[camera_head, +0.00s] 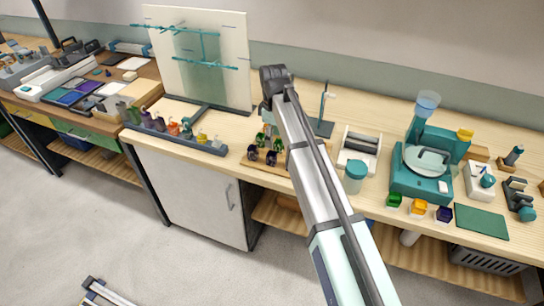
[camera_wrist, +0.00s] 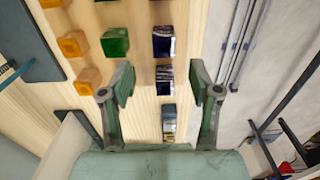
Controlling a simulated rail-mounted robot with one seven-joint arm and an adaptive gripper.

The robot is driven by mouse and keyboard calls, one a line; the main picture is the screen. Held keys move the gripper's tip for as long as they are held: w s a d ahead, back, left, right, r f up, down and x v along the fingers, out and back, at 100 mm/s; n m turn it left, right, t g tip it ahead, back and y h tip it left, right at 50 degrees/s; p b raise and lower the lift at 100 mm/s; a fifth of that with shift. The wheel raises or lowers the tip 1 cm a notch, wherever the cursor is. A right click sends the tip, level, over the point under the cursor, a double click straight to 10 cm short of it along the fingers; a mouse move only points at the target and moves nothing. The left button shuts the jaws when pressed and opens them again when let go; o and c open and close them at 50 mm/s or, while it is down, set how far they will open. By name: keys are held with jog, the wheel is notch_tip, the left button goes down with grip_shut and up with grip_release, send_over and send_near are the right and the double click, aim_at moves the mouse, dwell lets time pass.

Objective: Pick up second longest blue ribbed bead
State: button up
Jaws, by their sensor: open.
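Several dark blue beads with pale streaks stand in a column in the wrist view: one near the top (camera_wrist: 163,42), one between my fingers (camera_wrist: 165,78), and a partly shadowed, lighter-looking one (camera_wrist: 169,118) closer to the palm. Ribs and lengths cannot be told clearly. My gripper (camera_wrist: 165,87) is open and empty, its two fingers apart on either side of the column, with the middle bead in the gap. Contact cannot be seen. In the head view, dark purple-blue pieces (camera_head: 271,158) stand on a wooden board beside my arm, which hides my gripper.
Green (camera_wrist: 115,42) and orange beads (camera_wrist: 73,43) stand left of the blue column. A dark slab (camera_wrist: 30,40) lies further left. The bench edge is right of the column. In the head view, a rack of coloured pieces (camera_head: 176,128) and a teal jar (camera_head: 355,175) flank the board.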

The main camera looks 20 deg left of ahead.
aim_at(272, 155)
notch_tip(272, 155, down, 3)
jog(key=shift+f, duration=0.15)
jog(key=shift+s+f+p, duration=0.2)
jog(key=shift+f+p, duration=0.5)
jog(key=shift+p, duration=0.05)
jog(key=shift+a+f+p, duration=0.2)
jog(key=shift+f+p, duration=0.4)
jog(key=shift+f, duration=1.3)
jog(key=shift+c, duration=0.3)
grip_shut()
